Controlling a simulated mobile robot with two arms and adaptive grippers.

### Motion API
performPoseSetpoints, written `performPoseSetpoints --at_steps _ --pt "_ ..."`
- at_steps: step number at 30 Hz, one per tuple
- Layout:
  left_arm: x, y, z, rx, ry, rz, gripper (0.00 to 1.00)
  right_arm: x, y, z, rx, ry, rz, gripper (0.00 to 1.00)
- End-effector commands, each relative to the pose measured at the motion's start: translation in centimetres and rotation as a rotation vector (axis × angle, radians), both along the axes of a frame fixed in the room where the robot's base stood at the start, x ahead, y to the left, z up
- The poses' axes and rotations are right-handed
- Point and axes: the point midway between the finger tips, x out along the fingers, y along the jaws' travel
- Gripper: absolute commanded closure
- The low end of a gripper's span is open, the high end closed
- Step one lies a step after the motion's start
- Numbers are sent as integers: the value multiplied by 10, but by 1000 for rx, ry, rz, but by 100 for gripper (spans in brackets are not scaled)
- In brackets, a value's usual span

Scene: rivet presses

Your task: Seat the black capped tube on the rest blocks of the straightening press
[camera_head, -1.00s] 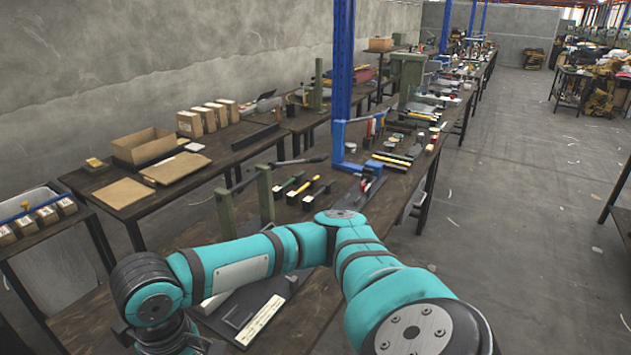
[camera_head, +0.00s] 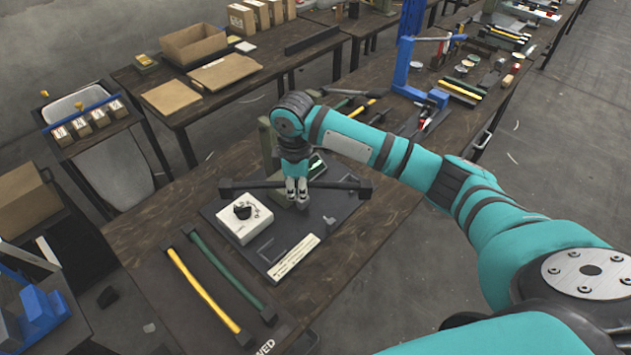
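The black capped tube (camera_head: 245,186) lies across the picture, above the dark base plate (camera_head: 335,214) of the straightening press, with a cap at each end. My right gripper (camera_head: 297,196) points down at the middle of the tube and appears closed around it. The press's green upright (camera_head: 265,143) stands just behind, partly covered by my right arm. I cannot make out the rest blocks or whether the tube touches them. My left gripper is not in view.
A white block with a black knob (camera_head: 243,221) stands on the plate's left side. A yellow tube (camera_head: 205,293) and a green tube (camera_head: 228,268) lie on a dark mat at front left. A blue-framed press (camera_head: 405,70) stands farther back.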

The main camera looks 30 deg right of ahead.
Motion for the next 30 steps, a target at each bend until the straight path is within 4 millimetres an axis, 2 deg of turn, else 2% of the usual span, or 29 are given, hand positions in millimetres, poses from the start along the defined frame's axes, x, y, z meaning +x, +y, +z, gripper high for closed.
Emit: performPoseSetpoints --at_steps 1,9,15,21,30 --pt "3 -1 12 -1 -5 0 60 6 -5 0 2 5 66 100" --pt "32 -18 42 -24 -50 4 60 26 -36 -32 2 4 493 100" --pt "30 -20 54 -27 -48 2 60 27 -52 -53 1 0 725 100" --pt "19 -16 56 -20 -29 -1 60 26 -58 -63 1 -3 821 100" --pt "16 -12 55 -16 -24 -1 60 26 -58 -64 -1 -4 827 100"
